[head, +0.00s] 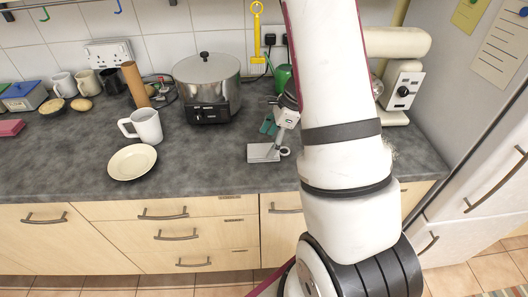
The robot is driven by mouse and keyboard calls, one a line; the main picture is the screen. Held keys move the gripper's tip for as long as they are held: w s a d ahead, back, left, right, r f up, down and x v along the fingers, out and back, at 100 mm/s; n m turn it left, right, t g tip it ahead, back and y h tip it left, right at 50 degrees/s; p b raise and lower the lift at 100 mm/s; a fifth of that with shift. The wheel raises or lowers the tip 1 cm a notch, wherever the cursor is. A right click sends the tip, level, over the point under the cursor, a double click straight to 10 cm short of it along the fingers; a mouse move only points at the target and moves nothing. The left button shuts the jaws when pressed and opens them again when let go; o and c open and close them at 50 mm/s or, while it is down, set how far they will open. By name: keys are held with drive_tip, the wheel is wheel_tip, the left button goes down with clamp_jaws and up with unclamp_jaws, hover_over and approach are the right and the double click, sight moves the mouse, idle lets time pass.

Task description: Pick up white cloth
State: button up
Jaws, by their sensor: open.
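I cannot make out a white cloth for certain. A small pale, squarish thing (262,153) lies flat on the grey counter near its front edge, and I cannot tell whether it is the cloth. A small ring-like shape sits at its right side. My gripper (272,130) is small in the picture, left of my white arm, and appears above and just behind the pale thing. It is open. I see nothing held in it. My arm hides part of the counter to its right.
A white mug (146,126) and a cream plate (132,162) stand to the left. A lidded steel pot (206,80) sits on a black cooker behind. A cream stand mixer (402,88) is at the right. The counter between plate and gripper is clear.

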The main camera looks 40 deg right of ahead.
sight(265, 150)
drive_tip(key=shift+x, duration=1.6)
drive_tip(key=shift+w+f, duration=0.1)
drive_tip(key=shift+f, duration=0.1)
drive_tip(key=shift+a, duration=0.15)
drive_tip(key=c, duration=1.1)
